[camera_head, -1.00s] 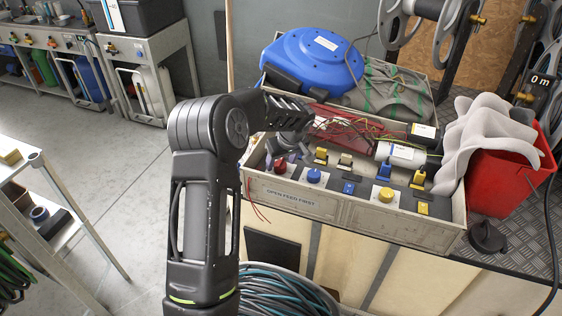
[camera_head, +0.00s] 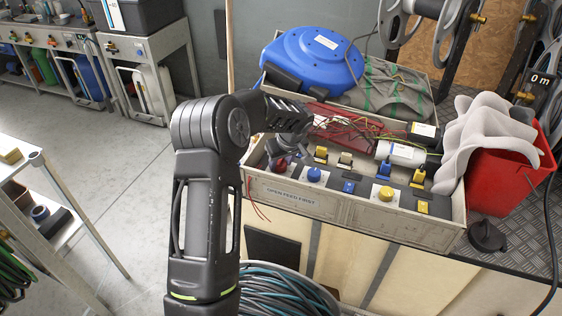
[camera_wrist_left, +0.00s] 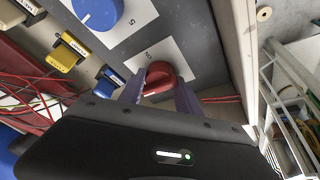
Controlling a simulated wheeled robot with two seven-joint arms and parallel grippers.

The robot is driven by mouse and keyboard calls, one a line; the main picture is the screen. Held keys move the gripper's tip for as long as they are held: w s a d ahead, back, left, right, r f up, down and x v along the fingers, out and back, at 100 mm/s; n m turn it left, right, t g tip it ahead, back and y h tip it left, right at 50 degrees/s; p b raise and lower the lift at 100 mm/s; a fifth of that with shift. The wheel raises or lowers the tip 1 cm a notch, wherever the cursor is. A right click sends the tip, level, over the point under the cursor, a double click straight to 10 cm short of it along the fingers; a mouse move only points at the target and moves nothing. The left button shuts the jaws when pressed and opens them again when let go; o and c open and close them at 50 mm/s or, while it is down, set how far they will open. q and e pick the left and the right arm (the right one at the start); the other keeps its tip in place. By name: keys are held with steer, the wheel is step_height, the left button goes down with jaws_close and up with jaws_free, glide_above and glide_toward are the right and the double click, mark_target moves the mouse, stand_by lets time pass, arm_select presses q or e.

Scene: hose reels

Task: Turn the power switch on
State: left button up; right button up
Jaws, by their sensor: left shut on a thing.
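A red rotary switch (camera_wrist_left: 160,83) on a white label plate sits at the left end of the grey control panel (camera_wrist_left: 200,40). My right gripper is not in view.
The panel also has a blue knob (camera_head: 314,174), a yellow knob (camera_head: 385,194) and several yellow and blue switches. Loose red wires (camera_head: 345,125) lie behind them. The panel sits in a crate (camera_head: 330,208) labelled "OPEN FEED FIRST". A red bucket (camera_head: 505,180) stands to the right.

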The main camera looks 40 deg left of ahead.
arm_select(q)
jaws_close()
steer(key=shift+w+r, duration=0.1)
